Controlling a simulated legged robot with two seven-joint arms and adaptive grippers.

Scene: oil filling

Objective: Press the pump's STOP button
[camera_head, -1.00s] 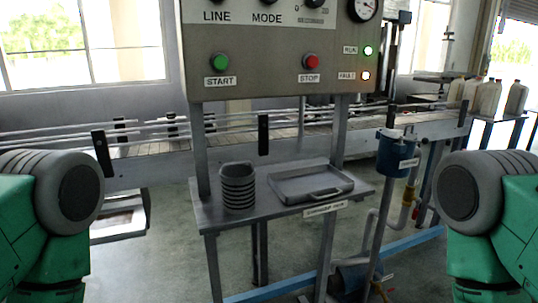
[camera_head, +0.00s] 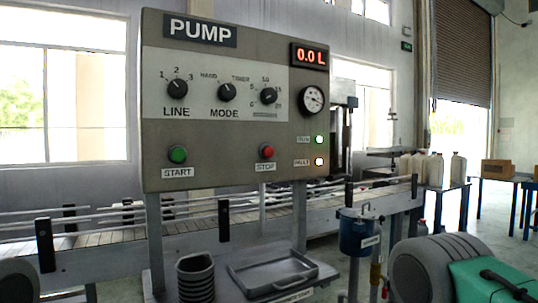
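The red STOP button (camera_head: 267,151) sits low on the front of the grey pump control panel (camera_head: 240,178), right of the middle, with a STOP label under it. The green START button (camera_head: 177,154) is to its left. The display (camera_head: 311,57) reads 0.0 L. Neither gripper shows; only parts of my arms show at the lower left and lower right, apart from the panel.
Below the panel, a shelf carries a stack of dark cups (camera_head: 196,280) and a grey tray (camera_head: 270,274). A conveyor (camera_head: 100,250) runs behind. A blue canister (camera_head: 358,232) stands right of the panel. White jugs (camera_head: 420,168) stand on a table at right. The space before the buttons is clear.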

